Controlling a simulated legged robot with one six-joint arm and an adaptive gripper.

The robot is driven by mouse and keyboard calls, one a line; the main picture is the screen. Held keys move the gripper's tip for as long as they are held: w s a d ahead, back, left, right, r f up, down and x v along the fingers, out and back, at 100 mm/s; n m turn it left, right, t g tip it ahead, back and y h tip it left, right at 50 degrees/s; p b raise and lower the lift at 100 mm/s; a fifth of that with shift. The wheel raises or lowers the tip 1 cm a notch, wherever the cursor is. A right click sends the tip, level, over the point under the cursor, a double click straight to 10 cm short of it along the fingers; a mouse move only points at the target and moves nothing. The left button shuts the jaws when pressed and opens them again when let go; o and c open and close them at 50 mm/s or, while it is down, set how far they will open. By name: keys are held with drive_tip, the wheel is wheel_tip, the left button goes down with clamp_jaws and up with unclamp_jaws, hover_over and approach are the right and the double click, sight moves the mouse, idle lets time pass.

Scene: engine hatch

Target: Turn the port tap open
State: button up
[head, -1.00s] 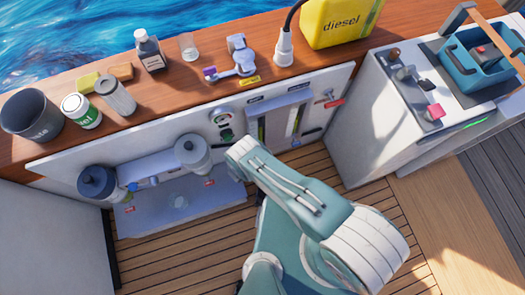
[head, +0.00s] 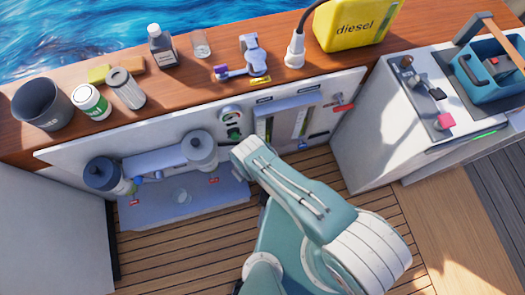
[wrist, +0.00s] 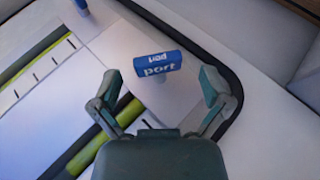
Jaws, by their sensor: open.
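The port tap has a blue handle (wrist: 158,64) with white lettering reading "port", in the wrist view. The handle lies crosswise on a short stem on a pale panel. My gripper (wrist: 158,76) is open, with one finger to the left of the handle and one to the right. Gaps show between the handle and both fingers, and I cannot tell how deep it sits between them. In the head view my arm hides the gripper.
A gauge strip with a yellow-green column (wrist: 120,113) runs close by the left finger. A second blue piece (wrist: 82,5) shows at the top edge. In the head view, a grey filter canister (head: 200,150) hangs left of my arm, and a red-handled lever (head: 342,106) is to the right.

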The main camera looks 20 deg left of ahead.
drive_tip(key=v, duration=1.1)
drive_tip(key=shift+s+a, duration=0.25)
drive_tip(key=shift+a, duration=0.05)
